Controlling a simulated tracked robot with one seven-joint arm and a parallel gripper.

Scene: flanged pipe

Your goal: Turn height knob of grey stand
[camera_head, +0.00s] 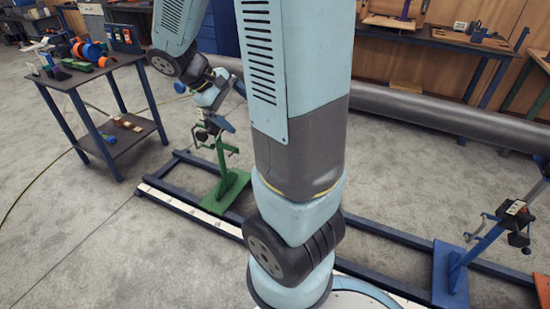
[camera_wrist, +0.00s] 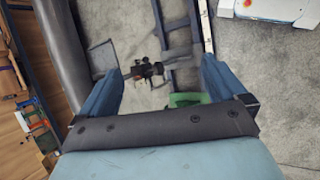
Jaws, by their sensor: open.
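I cannot make out a grey stand in either view; my arm hides part of the head view. A green stand (camera_head: 229,186) with a dark clamp and knob assembly on top stands on the rail frame, under my gripper (camera_head: 230,105). In the wrist view, the dark knob assembly (camera_wrist: 147,70) shows between the two blue fingers of my gripper (camera_wrist: 155,72), apart from both. The stand's green base (camera_wrist: 186,99) shows lower down. My gripper is open and empty. A blue stand (camera_head: 457,268) with a dark knob is at the right of the head view.
A large grey pipe (camera_head: 440,113) runs behind the stands, and also at the left of the wrist view (camera_wrist: 66,50). Dark blue rails (camera_head: 390,231) lie on the floor. A side table (camera_head: 98,77) with coloured parts is at left. Concrete floor (camera_head: 80,240) is clear at lower left.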

